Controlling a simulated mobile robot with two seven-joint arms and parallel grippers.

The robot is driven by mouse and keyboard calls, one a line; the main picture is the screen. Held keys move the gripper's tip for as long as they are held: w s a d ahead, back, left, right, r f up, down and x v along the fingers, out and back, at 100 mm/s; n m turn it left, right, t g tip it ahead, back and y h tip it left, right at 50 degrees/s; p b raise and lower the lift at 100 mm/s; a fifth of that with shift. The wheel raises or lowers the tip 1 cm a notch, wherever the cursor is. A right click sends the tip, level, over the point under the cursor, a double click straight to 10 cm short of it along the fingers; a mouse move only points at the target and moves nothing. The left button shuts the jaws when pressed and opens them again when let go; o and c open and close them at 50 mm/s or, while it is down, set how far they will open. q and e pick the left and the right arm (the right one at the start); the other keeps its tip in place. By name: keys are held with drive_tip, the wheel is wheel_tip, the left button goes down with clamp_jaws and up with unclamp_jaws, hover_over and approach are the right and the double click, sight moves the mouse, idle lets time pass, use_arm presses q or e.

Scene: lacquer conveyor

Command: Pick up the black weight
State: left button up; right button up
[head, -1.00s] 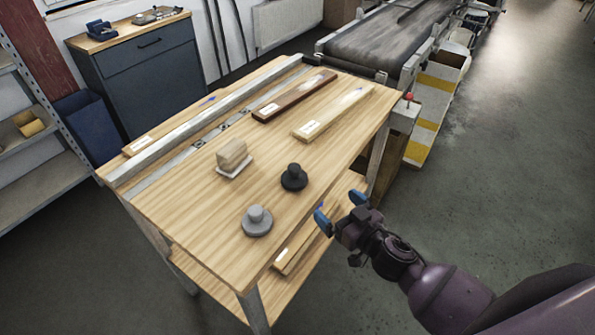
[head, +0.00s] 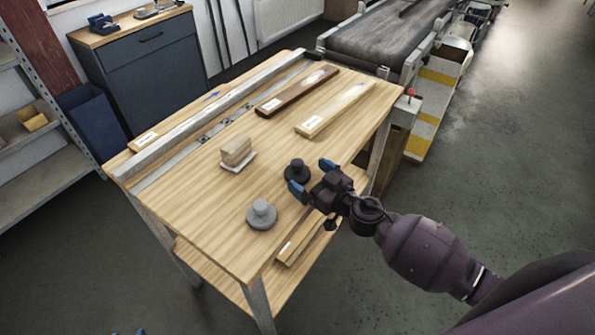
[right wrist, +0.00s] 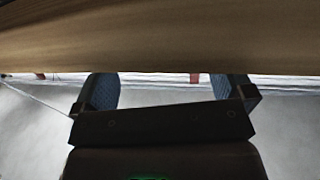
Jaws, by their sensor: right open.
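The black weight (head: 296,170) is a round disc with a knob on top, upright on the wooden table (head: 215,215) near its front right edge. My right gripper (head: 312,178) is open and empty, just to the right of the weight in the head view, with its blue fingertips at either side of the weight's near side. I cannot tell whether it touches it. In the right wrist view my right gripper (right wrist: 170,92) shows both blue pads wide apart, with the table's wood (right wrist: 160,45) across the top; the weight is not seen there. My left gripper is not clearly seen.
A grey weight (head: 262,215) stands left of and nearer than the black one. A wooden block (head: 236,152) sits on a white pad behind. A dark brown board (head: 290,94) and a pale board (head: 330,112) lie farther back. A metal rail (head: 200,126) runs along the far side.

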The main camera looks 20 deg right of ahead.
sight(297, 166)
drive_tip(key=x, duration=0.4)
drive_tip(key=shift+w+f, duration=0.15)
drive_tip(key=shift+w+a, duration=0.15)
drive_tip(key=shift+w, duration=0.05)
use_arm(q)
drive_tip(key=shift+s+a+f, duration=0.1)
drive_tip(key=shift+s+f, duration=0.15)
drive_tip(key=shift+s, duration=0.05)
use_arm(e)
drive_tip(key=c, duration=1.3)
use_arm(q)
drive_tip(key=shift+w+r, duration=0.1)
drive_tip(key=shift+w, duration=0.15)
drive_tip(key=shift+r, duration=0.1)
use_arm(e)
drive_tip(key=shift+w, duration=0.1)
